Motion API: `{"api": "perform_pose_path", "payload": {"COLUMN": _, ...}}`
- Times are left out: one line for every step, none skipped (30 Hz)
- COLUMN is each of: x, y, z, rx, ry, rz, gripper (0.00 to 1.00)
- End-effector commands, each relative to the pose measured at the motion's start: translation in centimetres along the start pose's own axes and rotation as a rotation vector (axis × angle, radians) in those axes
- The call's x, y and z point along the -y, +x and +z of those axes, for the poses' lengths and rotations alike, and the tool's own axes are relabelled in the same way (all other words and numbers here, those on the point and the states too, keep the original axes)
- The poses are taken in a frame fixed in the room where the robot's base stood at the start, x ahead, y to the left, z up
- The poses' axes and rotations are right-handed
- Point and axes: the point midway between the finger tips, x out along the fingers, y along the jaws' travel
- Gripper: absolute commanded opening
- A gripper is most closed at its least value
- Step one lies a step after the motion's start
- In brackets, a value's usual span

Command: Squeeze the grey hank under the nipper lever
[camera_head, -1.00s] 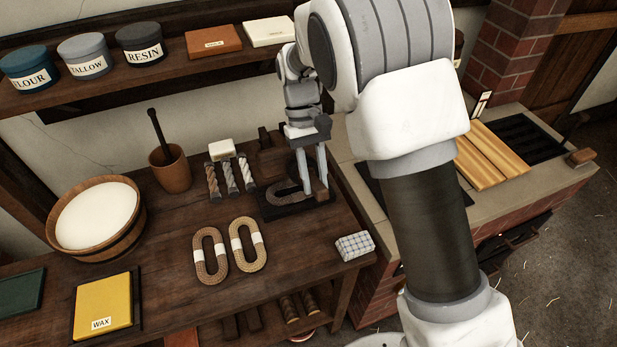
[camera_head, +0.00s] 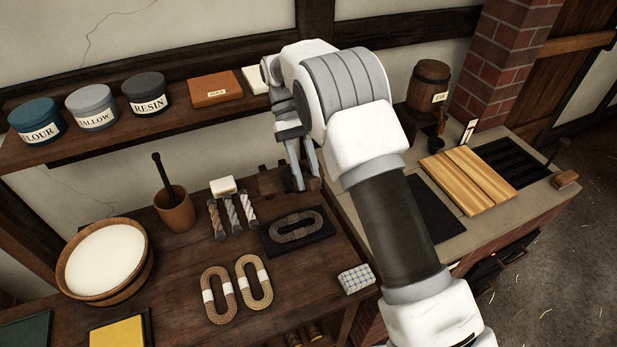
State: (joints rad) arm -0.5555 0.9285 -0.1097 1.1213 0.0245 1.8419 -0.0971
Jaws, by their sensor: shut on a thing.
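The grey hank (camera_head: 297,226) is an oval coil of rope lying flat on a dark board (camera_head: 272,245) on the bench. Its top is in plain view and nothing presses on it. The nipper (camera_head: 270,182), a dark wooden block fitting, stands just behind the board. My gripper (camera_head: 299,186) is at the nipper, behind and above the hank and apart from it. Its two long fingers point down and are shut on the dark wooden nipper lever (camera_head: 314,184), partly hidden by the fingers.
Two tan hanks (camera_head: 218,296) and a checked cloth (camera_head: 356,279) lie in front. Several short rope samples (camera_head: 232,213) and a mortar (camera_head: 175,210) are left. A shelf (camera_head: 130,135) with tins runs above. A brick-sided counter (camera_head: 440,235) stands right.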

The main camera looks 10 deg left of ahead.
Motion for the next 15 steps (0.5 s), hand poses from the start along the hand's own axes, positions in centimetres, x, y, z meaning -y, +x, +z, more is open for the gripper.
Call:
{"api": "perform_pose_path", "payload": {"x": -0.01, "y": -0.23, "z": -0.01, "rx": -0.001, "ry": -0.001, "rz": 0.0, "gripper": 0.0}}
{"api": "perform_pose_path", "payload": {"x": -0.01, "y": -0.27, "z": -0.01, "rx": 0.0, "ry": -0.001, "rz": 0.0, "gripper": 0.0}}
{"api": "perform_pose_path", "payload": {"x": 0.0, "y": -0.31, "z": -0.02, "rx": 0.002, "ry": -0.001, "rz": 0.0, "gripper": 0.0}}
{"api": "perform_pose_path", "payload": {"x": 0.0, "y": -0.33, "z": -0.01, "rx": 0.003, "ry": -0.001, "rz": 0.0, "gripper": 0.0}}
{"api": "perform_pose_path", "payload": {"x": 0.0, "y": -0.34, "z": -0.01, "rx": 0.003, "ry": -0.001, "rz": 0.0, "gripper": 0.0}}
{"api": "perform_pose_path", "payload": {"x": 0.0, "y": -0.35, "z": -0.01, "rx": 0.004, "ry": -0.001, "rz": 0.0, "gripper": 0.0}}
{"api": "perform_pose_path", "payload": {"x": 0.0, "y": -0.35, "z": -0.01, "rx": 0.004, "ry": -0.001, "rz": 0.0, "gripper": 0.0}}
{"api": "perform_pose_path", "payload": {"x": 0.0, "y": -0.34, "z": -0.01, "rx": 0.004, "ry": -0.001, "rz": 0.0, "gripper": 0.0}}
{"api": "perform_pose_path", "payload": {"x": 0.0, "y": -0.34, "z": -0.01, "rx": 0.004, "ry": -0.001, "rz": 0.0, "gripper": 0.0}}
{"api": "perform_pose_path", "payload": {"x": 0.0, "y": -0.34, "z": -0.01, "rx": 0.004, "ry": -0.001, "rz": 0.0, "gripper": 0.0}}
{"api": "perform_pose_path", "payload": {"x": 0.0, "y": -0.34, "z": -0.01, "rx": 0.004, "ry": -0.001, "rz": 0.0, "gripper": 0.0}}
{"api": "perform_pose_path", "payload": {"x": 0.0, "y": -0.33, "z": -0.01, "rx": 0.004, "ry": -0.001, "rz": 0.0, "gripper": 0.0}}
{"api": "perform_pose_path", "payload": {"x": 0.0, "y": -0.33, "z": -0.01, "rx": 0.004, "ry": -0.001, "rz": 0.0, "gripper": 0.0}}
{"api": "perform_pose_path", "payload": {"x": 0.0, "y": -0.33, "z": -0.01, "rx": 0.004, "ry": -0.001, "rz": 0.0, "gripper": 0.0}}
{"api": "perform_pose_path", "payload": {"x": 0.0, "y": -0.33, "z": -0.01, "rx": 0.004, "ry": -0.001, "rz": 0.0, "gripper": 0.34}}
